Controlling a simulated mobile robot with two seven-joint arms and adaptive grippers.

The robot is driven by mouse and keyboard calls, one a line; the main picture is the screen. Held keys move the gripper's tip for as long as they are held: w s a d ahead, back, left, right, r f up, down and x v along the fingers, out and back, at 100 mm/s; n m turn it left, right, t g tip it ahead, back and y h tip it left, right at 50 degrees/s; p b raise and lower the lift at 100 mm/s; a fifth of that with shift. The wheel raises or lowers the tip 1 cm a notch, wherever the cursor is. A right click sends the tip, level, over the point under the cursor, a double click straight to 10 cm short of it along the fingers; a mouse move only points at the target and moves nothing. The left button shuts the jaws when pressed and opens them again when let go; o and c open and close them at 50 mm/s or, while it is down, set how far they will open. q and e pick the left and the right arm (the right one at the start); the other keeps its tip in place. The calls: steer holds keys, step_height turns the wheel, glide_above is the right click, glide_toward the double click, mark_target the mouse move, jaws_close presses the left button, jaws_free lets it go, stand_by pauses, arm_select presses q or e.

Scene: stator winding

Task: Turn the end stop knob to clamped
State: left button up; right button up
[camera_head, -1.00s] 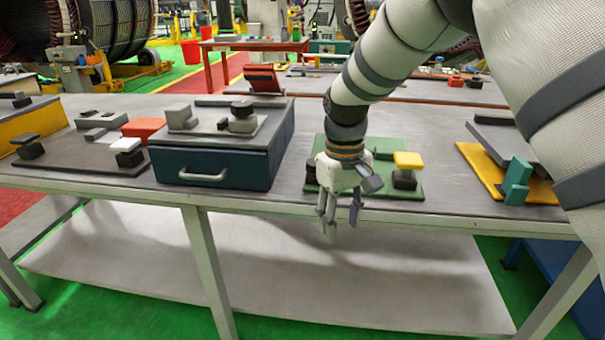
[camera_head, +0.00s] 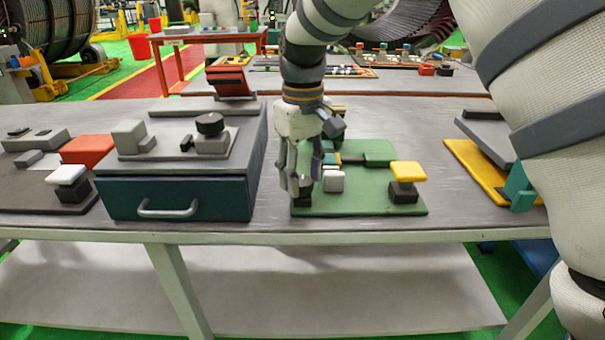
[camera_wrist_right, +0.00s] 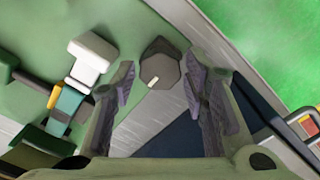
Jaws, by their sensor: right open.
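The end stop knob, a dark faceted knob with a short pale mark (camera_wrist_right: 160,68), shows in the right wrist view just beyond and between my fingertips. In the head view it appears as a dark piece (camera_head: 302,200) at the front left corner of the green board (camera_head: 355,206), mostly hidden by my gripper. My right gripper (camera_head: 301,184) points down over that corner. Its fingers are apart, one on each side of the knob in the right wrist view (camera_wrist_right: 160,86), with no clear contact visible. My left gripper is not in view.
A white block (camera_head: 333,181) sits right beside the gripper on the green board. A yellow-topped block (camera_head: 407,172) stands at the board's right. A blue drawer box (camera_head: 180,197) is close on the left. The table's front edge (camera_head: 360,232) is just ahead.

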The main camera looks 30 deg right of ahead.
steer(key=shift+f, duration=0.25)
steer(key=c, duration=0.9)
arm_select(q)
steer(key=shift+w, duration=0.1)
